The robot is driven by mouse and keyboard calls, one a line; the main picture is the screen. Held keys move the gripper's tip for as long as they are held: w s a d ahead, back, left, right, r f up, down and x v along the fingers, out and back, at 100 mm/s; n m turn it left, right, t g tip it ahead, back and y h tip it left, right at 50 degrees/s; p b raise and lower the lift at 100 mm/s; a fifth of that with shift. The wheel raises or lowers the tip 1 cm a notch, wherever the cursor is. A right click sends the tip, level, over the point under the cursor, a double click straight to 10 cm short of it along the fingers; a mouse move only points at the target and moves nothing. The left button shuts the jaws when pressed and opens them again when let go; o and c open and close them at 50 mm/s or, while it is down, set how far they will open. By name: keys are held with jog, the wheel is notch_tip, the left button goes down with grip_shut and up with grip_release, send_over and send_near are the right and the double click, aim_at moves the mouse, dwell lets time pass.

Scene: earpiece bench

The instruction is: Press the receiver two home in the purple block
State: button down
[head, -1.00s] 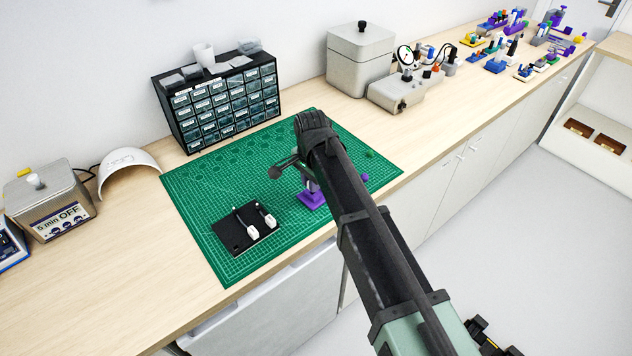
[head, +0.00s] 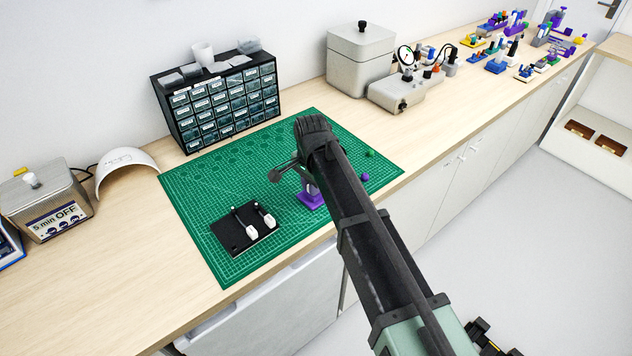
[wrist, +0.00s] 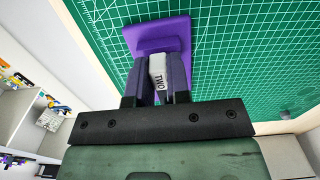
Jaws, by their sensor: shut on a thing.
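Receiver two is a white piece marked "TWO" (wrist: 158,82), held between the two dark fingers of my gripper (wrist: 160,70) in the wrist view. The gripper is shut on it. The purple block (wrist: 163,32) lies directly beyond the fingertips, with its base flat on the green mat. The receiver's far end meets the raised part of the block in this view; I cannot tell how deep it sits. In the head view the purple block (head: 309,201) shows beside my arm, which hides the receiver and most of the gripper.
A black tray (head: 228,233) with white pieces lies left of the block on the green cutting mat (head: 200,185). A small purple ball (head: 365,177) and a small green item (head: 369,153) lie right of my arm. A drawer cabinet (head: 220,103) stands behind. The mat's left part is clear.

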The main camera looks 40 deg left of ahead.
jog(key=shift+f+b, duration=0.3)
jog(key=shift+f, duration=0.05)
dwell(0.7)
jog(key=c, duration=1)
grip_release()
jog(key=shift+r, duration=0.1)
notch_tip(320, 180, up, 11)
jog(key=p, duration=1.1)
jog(key=shift+f, duration=0.2)
